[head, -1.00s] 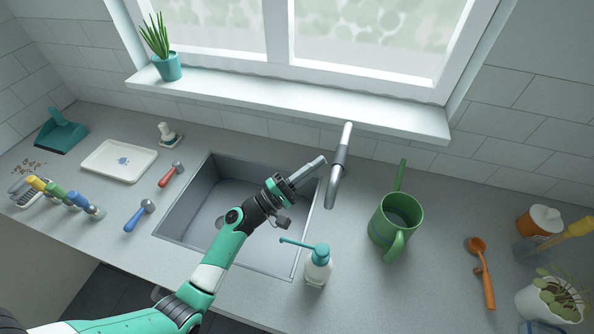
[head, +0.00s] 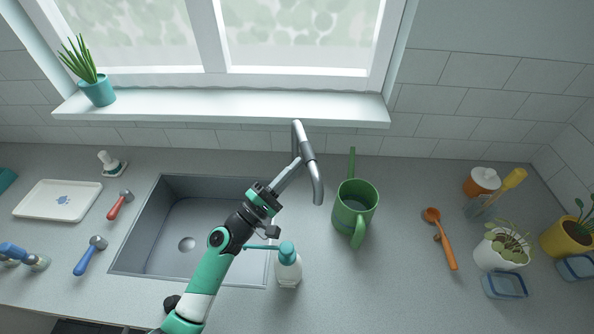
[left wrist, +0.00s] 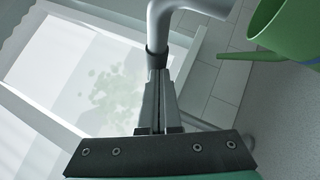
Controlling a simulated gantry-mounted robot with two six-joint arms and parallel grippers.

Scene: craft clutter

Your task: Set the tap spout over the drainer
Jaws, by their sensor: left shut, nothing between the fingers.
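The grey tap spout (head: 312,175) arches up behind the sink. Its end hangs over the counter to the right of the sink, between the sink and a green watering can. The round drain (head: 187,244) is in the floor of the grey sink (head: 165,205), well left of the spout. My left gripper (head: 297,163) is shut and empty, its tips at the left side of the tap. In the left wrist view the shut fingers (left wrist: 157,85) meet or overlap the tap's dark collar (left wrist: 157,58); I cannot tell if they touch. My right gripper is not in view.
The green watering can (head: 356,205) stands close right of the spout. A soap bottle (head: 288,265) stands at the sink's right front corner. The window sill (head: 230,107) is behind the tap. An orange spoon (head: 441,238) lies further right.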

